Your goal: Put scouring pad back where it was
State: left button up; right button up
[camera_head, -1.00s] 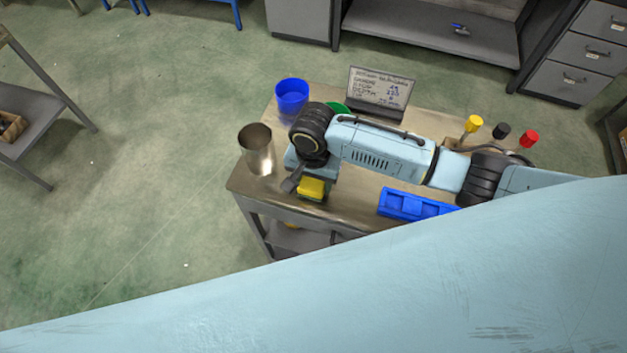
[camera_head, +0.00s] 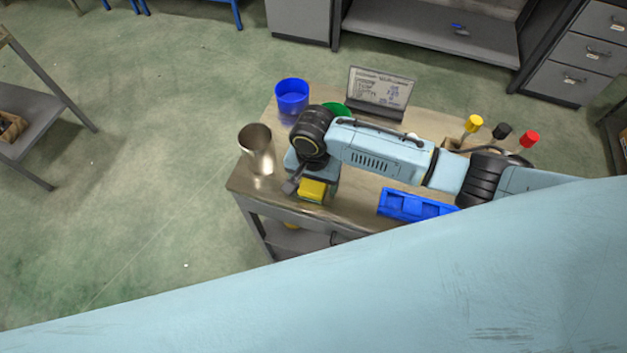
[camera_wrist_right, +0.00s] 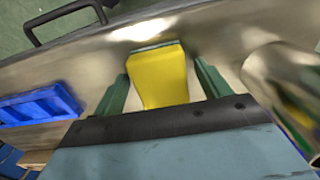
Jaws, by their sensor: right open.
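The scouring pad (camera_head: 312,189) is a yellow block at the near left part of the metal table. In the right wrist view the yellow pad (camera_wrist_right: 158,78) shows a thin grey-green layer along its far edge. My right gripper (camera_wrist_right: 161,88) is open, with one green finger on each side of the pad. A gap shows at the left finger; contact at the right finger is hard to tell. In the head view my right arm comes in from the right and its wrist hides part of the gripper (camera_head: 302,185). My left gripper is not in view.
A metal cup (camera_head: 257,150) stands left of my right gripper. A blue cup (camera_head: 292,97), a partly hidden green item (camera_head: 338,108) and a display (camera_head: 381,92) are behind. A blue tray (camera_head: 414,205) lies to the right. The table's front edge is close to the pad.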

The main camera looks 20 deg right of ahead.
aim_at(313, 182)
notch_tip(313, 182, up, 12)
jog(key=p, duration=0.1)
jog(key=shift+c, duration=0.4)
dwell(0.3)
